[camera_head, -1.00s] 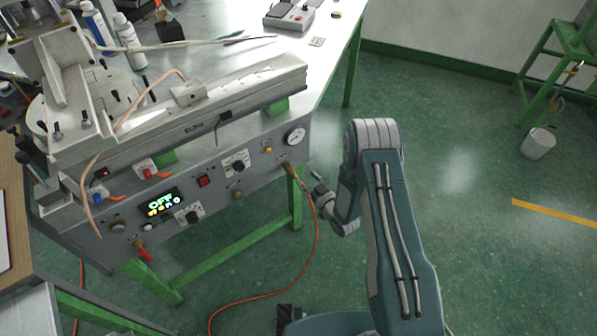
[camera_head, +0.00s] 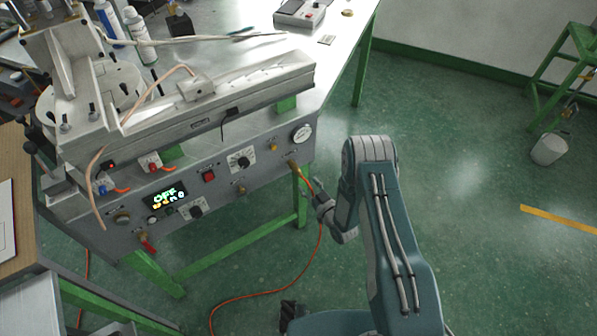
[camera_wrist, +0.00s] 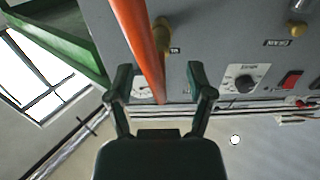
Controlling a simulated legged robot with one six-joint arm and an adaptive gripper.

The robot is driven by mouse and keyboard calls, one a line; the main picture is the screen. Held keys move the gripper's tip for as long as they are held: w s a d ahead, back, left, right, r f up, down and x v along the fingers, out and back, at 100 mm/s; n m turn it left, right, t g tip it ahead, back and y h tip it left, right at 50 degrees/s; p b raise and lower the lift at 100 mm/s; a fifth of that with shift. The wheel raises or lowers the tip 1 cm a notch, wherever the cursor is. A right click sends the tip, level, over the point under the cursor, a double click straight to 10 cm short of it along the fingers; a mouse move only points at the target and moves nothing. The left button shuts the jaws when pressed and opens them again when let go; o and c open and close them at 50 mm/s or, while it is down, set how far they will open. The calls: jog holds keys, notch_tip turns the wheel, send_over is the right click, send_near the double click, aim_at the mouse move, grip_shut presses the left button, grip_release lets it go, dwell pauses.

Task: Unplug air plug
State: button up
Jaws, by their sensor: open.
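The air plug (camera_head: 293,164) sits at the right end of the machine's front panel, with an orange hose (camera_head: 321,243) running from it down to the floor. In the wrist view the orange hose (camera_wrist: 140,42) crosses large and close in front of the panel, and a brass fitting (camera_wrist: 163,36) shows just behind it. My gripper (camera_wrist: 161,76) is open, its two fingers on either side of the hose's line. I cannot tell how deep the hose lies between them. In the head view my arm hides the fingers.
The grey wax machine panel (camera_head: 222,190) carries knobs, a red switch (camera_head: 209,177), a lit display (camera_head: 166,196) and a pressure gauge (camera_head: 302,133). Green table legs (camera_head: 300,199) stand below.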

aim_at(301, 177)
jog(key=shift+x, duration=3.05)
grip_shut()
jog(key=shift+s, duration=0.2)
jog(key=shift+v, duration=2.85)
jog(key=shift+d+r, duration=0.1)
jog(key=s+d+r+m+t+h, duration=0.3)
jog(key=d+r+m+h, duration=0.4)
jog(key=d+r+h, duration=0.3)
jog(key=s+d+r, duration=0.1)
jog(key=d+r, duration=0.3)
jog(key=r, duration=0.2)
jog(key=shift+d, duration=0.4)
